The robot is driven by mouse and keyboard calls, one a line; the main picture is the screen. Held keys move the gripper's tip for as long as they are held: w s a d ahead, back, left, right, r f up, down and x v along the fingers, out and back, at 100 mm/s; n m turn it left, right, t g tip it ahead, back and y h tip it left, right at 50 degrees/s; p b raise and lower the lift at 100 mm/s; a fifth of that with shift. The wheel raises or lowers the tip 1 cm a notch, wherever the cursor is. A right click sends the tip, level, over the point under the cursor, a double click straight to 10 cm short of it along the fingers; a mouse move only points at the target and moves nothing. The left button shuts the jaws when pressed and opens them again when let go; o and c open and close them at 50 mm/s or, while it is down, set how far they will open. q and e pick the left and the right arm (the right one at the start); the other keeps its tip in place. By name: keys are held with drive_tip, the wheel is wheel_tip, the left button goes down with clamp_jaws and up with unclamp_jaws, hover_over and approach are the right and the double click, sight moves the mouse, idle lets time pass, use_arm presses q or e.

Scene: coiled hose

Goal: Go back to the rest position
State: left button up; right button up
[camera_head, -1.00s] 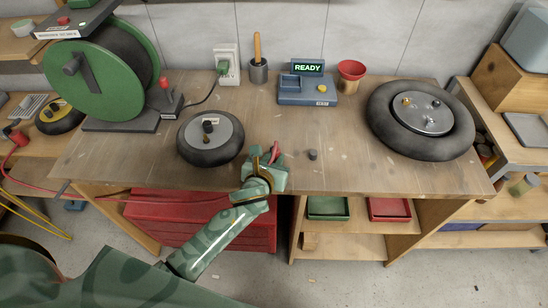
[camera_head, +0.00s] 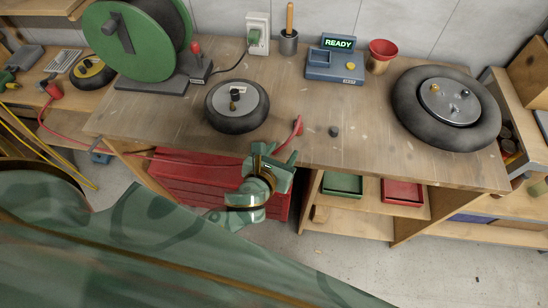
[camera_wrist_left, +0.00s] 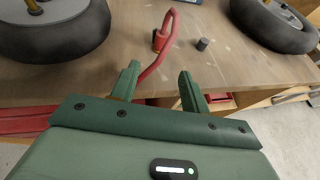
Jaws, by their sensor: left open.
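My left gripper (camera_head: 273,160) is open and empty, just off the table's front edge. In the left wrist view its two green fingers (camera_wrist_left: 158,76) stand apart with nothing clamped between them. A red hose (camera_head: 110,152) runs from the left along the front of the table and passes behind the gripper. Its raised end and red fitting (camera_head: 299,129) are at the table's front, beyond the fingers. In the left wrist view the red fitting (camera_wrist_left: 161,42) stands on the wooden top, with the hose looping over it. My right gripper is not in view.
The wooden table (camera_head: 350,150) carries a green reel (camera_head: 130,42), a small wheel (camera_head: 238,118), a large wheel (camera_head: 410,120), a READY device (camera_head: 333,67), a red funnel (camera_head: 383,50) and a small dark cap (camera_head: 334,131). A red chest (camera_head: 180,175) stands below.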

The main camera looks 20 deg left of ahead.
use_arm(q)
drive_tip(key=v, duration=0.4)
drive_tip(key=shift+s, duration=0.25)
drive_tip(key=s+a+f+n+g, duration=0.1)
drive_tip(key=s+f+n+g, duration=0.1)
drive_tip(key=s+f+n, duration=0.4)
drive_tip(key=s+a+f+n+g+h, duration=0.1)
drive_tip(key=s+f+n+g, duration=0.1)
drive_tip(key=f+n, duration=0.7)
drive_tip(key=s+a+f+n+g, duration=0.15)
drive_tip(key=s+f+n, duration=0.3)
drive_tip(key=f, duration=0.55)
drive_tip(key=s+a+f+n+g+b, duration=0.1)
drive_tip(key=s+a+f+n+g, duration=0.2)
drive_tip(key=s+f+n, duration=0.3)
drive_tip(key=s+a+f+n+g+b, duration=0.1)
drive_tip(key=s+a+f+n+g, duration=0.2)
drive_tip(key=s, duration=1.2)
wheel_tip(320, 180, down, 6)
drive_tip(key=n+g, duration=0.1)
drive_tip(key=n, duration=0.2)
drive_tip(key=shift+s+f+n+y, duration=0.15)
drive_tip(key=shift+f+n+y, duration=0.1)
drive_tip(key=shift+n+y, duration=0.15)
